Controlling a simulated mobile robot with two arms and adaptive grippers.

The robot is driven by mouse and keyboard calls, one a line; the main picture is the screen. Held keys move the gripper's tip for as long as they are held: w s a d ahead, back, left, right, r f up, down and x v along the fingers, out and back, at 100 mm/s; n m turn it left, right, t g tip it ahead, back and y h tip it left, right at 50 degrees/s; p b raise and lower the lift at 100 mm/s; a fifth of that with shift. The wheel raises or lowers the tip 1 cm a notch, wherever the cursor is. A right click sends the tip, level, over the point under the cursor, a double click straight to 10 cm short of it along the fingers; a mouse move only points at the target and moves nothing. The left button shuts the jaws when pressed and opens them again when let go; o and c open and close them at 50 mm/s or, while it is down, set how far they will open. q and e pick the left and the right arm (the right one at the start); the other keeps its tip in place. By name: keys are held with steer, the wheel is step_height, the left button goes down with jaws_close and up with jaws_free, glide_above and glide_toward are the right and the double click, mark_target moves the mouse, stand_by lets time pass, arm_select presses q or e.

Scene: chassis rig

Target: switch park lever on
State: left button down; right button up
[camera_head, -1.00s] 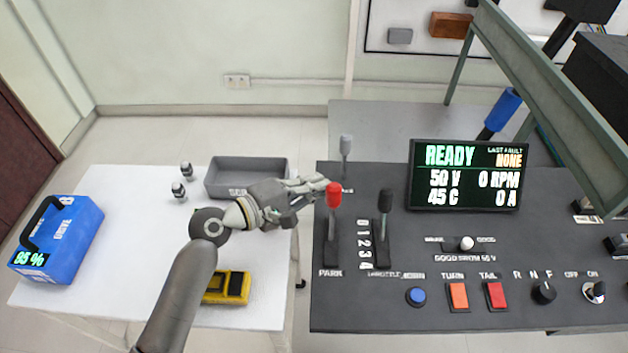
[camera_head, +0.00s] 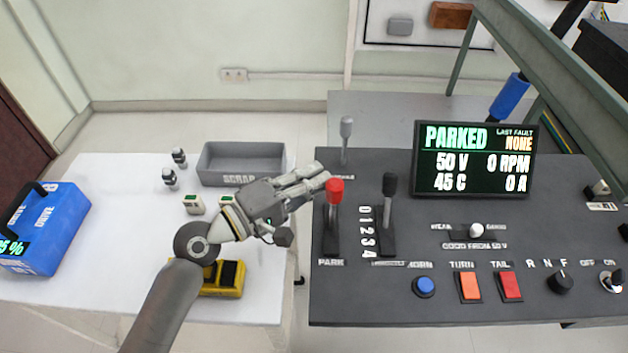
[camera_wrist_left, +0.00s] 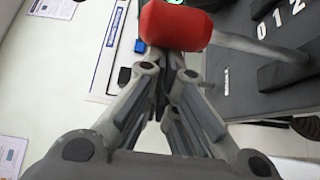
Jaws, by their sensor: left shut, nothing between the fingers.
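The park lever (camera_head: 334,191) has a red knob and stands in its slot at the left of the dark console, above the "PARK" label. Its red knob also shows large in the left wrist view (camera_wrist_left: 176,25), just beyond the fingertips. My left gripper (camera_head: 318,176) is shut and empty, with its fingertips close beside the left of the red knob. I cannot tell whether they touch it. The display (camera_head: 474,160) reads "PARKED", 50 V, 0 RPM, 45 C, 0 A, last fault "NONE". My right gripper is not in view.
A black throttle lever (camera_head: 388,187) stands just right of the park lever. A grey-knobbed lever (camera_head: 346,130) is behind. A grey scrap bin (camera_head: 222,180), a yellow meter (camera_head: 226,279) and a blue drive battery (camera_head: 50,225) are on the white table (camera_head: 110,290).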

arm_select(q)
steer(key=s, duration=0.3)
steer(key=shift+s+m, duration=0.3)
steer(key=shift+s, duration=0.05)
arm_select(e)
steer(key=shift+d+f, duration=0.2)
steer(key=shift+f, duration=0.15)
arm_select(q)
steer(key=shift+s+d, duration=0.1)
